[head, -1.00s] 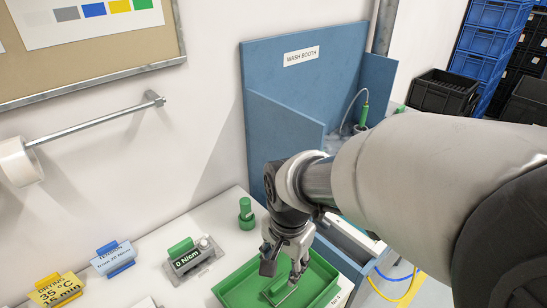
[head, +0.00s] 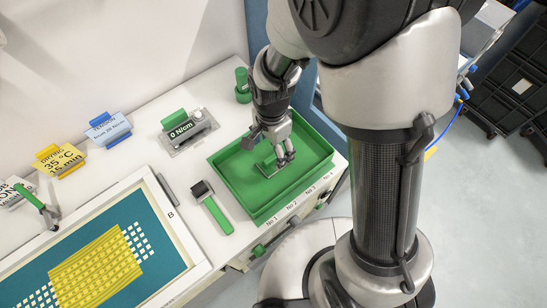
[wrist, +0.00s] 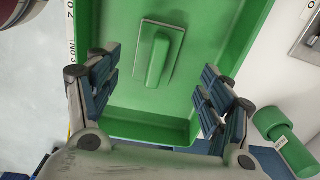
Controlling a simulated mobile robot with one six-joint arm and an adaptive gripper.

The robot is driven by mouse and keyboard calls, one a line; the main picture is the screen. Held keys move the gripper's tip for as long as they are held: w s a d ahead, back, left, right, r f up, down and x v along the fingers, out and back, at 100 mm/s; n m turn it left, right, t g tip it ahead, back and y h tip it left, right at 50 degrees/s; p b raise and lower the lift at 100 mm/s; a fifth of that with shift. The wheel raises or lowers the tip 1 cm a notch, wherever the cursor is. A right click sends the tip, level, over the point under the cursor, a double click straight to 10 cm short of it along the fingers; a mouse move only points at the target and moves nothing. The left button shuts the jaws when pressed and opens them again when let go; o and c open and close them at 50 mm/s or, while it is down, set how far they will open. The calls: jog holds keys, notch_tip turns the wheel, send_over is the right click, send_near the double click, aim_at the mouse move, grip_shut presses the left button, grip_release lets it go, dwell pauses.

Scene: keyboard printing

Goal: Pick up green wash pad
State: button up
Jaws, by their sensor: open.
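The green wash pad (head: 266,169) lies in the green tray (head: 235,172), partly hidden by my gripper in the head view. In the wrist view the wash pad (wrist: 161,55) is a flat plate with a long raised handle, lying on the floor of the tray (wrist: 210,40). My gripper (head: 281,158) is over the tray, close to the pad. In the wrist view my gripper (wrist: 156,82) has its fingers spread apart, with nothing between them. The pad is ahead of the fingertips, between their lines.
A green-handled squeegee or brush (head: 213,207) lies left of the tray. A green-topped meter (head: 187,127) and a green cylinder (head: 243,86) stand behind it. A framed screen with a yellow print (head: 97,268) fills the front left. The tray's walls surround the pad.

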aim_at(275, 157)
jog(key=f, duration=0.2)
jog(key=f+b, duration=0.1)
jog(key=d+f+b, duration=0.1)
jog(key=f, duration=0.1)
jog(key=shift+f, duration=0.35)
jog(key=shift+r, duration=0.1)
jog(key=shift+c, duration=0.5)
jog(key=c, duration=1.1)
